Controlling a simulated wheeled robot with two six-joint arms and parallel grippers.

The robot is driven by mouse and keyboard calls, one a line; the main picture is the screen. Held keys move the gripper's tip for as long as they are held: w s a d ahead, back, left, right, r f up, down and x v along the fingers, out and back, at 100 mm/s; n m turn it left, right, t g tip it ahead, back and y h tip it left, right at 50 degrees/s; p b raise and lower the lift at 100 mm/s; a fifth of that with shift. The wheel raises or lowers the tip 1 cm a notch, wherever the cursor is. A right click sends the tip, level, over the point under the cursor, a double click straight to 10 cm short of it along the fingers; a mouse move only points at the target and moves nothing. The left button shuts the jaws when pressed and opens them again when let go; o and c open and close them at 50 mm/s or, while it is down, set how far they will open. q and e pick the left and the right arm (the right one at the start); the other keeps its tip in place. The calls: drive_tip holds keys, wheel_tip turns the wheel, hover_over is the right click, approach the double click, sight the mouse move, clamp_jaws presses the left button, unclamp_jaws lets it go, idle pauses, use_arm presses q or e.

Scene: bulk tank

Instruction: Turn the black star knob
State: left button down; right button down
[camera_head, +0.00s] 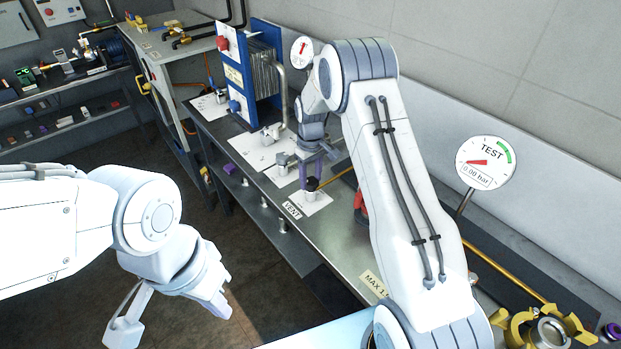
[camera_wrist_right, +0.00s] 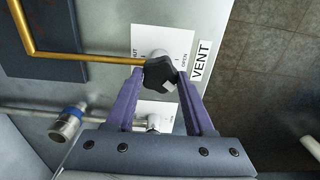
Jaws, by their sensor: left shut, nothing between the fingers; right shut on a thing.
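The black star knob (camera_wrist_right: 160,72) sits on the brass pipe beside the VENT label (camera_wrist_right: 202,62). A white card with OPEN printed on it lies behind the knob. My right gripper (camera_wrist_right: 163,80) has its two purple fingers on either side of the knob, shut on it. My left gripper (camera_head: 218,304) is shut and empty, over the floor at lower left, well away from the bench.
A TEST gauge (camera_head: 486,162) reading 0.00 bar stands at the right. A blue-framed plate unit (camera_head: 250,75) stands at the bench's far end. A yellow clamp fitting (camera_head: 545,330) is at lower right. The floor left of the bench is clear.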

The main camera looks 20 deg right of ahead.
sight(311, 181)
drive_tip(key=shift+n, duration=0.5)
drive_tip(key=shift+c, duration=1.4)
unclamp_jaws()
wheel_tip(311, 181, up, 11)
drive_tip(key=b, duration=0.2)
drive_tip(key=shift+f, duration=0.2)
